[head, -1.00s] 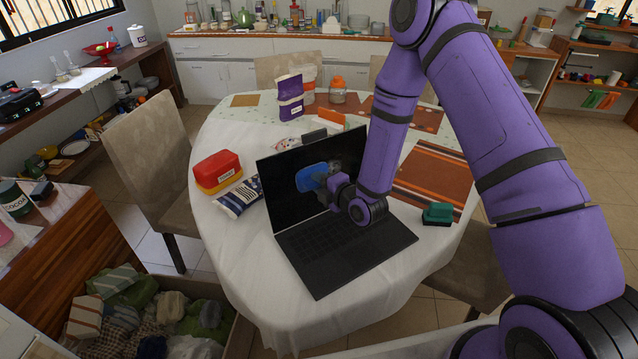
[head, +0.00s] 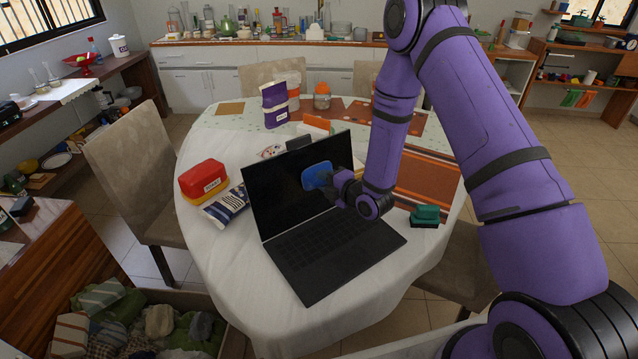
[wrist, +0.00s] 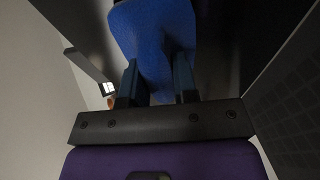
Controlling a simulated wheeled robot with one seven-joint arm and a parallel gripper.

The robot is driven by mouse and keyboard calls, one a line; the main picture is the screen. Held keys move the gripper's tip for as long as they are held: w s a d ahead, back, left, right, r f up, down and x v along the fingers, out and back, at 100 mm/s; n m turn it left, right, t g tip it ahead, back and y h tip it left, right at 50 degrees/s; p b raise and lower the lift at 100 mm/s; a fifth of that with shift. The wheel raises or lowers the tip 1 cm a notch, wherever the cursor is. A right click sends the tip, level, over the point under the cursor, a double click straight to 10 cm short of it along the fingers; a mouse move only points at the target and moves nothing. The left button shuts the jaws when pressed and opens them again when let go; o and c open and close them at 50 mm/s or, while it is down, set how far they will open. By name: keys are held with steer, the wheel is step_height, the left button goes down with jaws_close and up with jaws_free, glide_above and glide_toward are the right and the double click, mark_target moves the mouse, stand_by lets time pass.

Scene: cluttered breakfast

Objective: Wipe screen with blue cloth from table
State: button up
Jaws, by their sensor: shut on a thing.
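An open black laptop stands on the table, its dark screen (head: 278,200) facing me and its keyboard (head: 325,245) toward the front. A blue cloth (head: 317,176) is flat against or just in front of the screen's upper right part; I cannot tell whether it touches. My gripper (head: 338,184) is shut on the cloth. In the wrist view the blue cloth (wrist: 155,40) spreads beyond my two fingers (wrist: 160,82), with dark screen behind it. My gripper hides part of the screen's right side.
The table (head: 200,258) has a white cloth. A red and yellow box (head: 205,181) and a striped packet (head: 226,206) lie left of the laptop. A green-topped block (head: 425,214) sits to its right. A purple packet (head: 275,104) and orange-lidded jar (head: 322,96) stand behind.

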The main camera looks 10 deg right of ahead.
steer(key=shift+w+d, duration=0.3)
steer(key=shift+d, duration=0.3)
steer(key=shift+w+d, duration=0.25)
steer(key=shift+d, duration=0.4)
steer(key=shift+w+d, duration=0.3)
steer(key=shift+d, duration=0.3)
steer(key=v, duration=0.6)
steer(key=shift+s+a, duration=0.2)
steer(key=shift+a, duration=0.2)
steer(key=v, duration=0.3)
steer(key=shift+s+a, duration=0.15)
steer(key=shift+a, duration=0.05)
steer(key=shift+a, duration=0.1)
steer(key=d+x, duration=0.1)
steer(key=x, duration=0.6)
steer(key=shift+w, duration=0.35)
